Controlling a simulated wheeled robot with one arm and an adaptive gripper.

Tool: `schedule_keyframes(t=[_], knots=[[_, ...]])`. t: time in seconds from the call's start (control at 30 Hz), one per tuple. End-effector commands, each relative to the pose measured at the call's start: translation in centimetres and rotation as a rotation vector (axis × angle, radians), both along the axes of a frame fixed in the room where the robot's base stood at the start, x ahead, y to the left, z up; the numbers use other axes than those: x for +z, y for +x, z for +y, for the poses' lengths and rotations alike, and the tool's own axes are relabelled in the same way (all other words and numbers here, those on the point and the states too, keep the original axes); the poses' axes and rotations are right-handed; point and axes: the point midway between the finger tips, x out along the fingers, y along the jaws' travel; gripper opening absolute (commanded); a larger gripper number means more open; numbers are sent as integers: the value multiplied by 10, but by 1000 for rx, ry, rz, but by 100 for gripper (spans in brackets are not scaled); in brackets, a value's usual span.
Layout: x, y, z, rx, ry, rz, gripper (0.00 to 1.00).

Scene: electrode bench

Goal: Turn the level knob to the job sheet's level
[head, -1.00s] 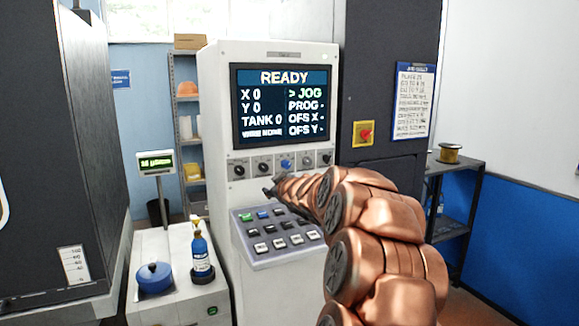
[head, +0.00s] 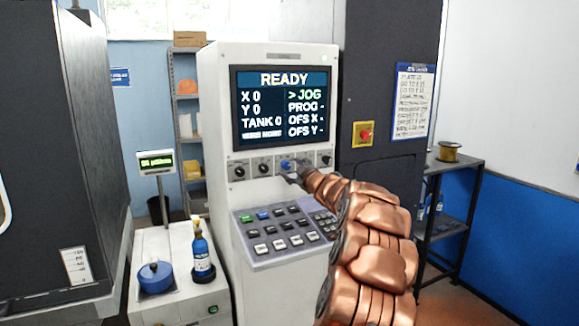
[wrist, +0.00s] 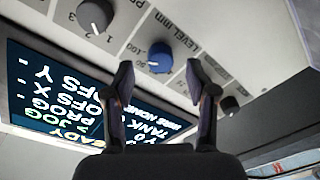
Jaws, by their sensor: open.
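The level knob (head: 287,165) is blue and sits in the knob row below the screen. In the wrist view the blue knob (wrist: 160,57) shows beside the print "LEVEL MM", with "100" on its scale; its exact pointer setting is too small to tell. My gripper (wrist: 160,80) is open and empty, its fingertips spread to either side of the blue knob in the picture; I cannot tell whether they touch it. In the head view my gripper (head: 292,179) is just below the knob row. The job sheet (head: 412,101) hangs on the dark cabinet; its lines are unreadable.
The screen (head: 282,105) reads READY, with JOG marked. Dark knobs (wrist: 95,15) flank the blue one. A keypad (head: 278,231) juts out below. A red switch on a yellow plate (head: 364,134) is to the right.

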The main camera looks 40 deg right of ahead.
Motion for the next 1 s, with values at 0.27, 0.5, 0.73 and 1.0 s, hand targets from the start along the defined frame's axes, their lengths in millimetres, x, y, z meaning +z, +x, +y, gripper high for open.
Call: schedule_keyframes(t=[0.27,0.5,0.73,1.0], knots=[[0,22,-6,0,1,1,57],[0,27,-7,-1,1,0,57],[0,27,-7,0,1,0,55],[0,27,-7,0,1,0,27]])
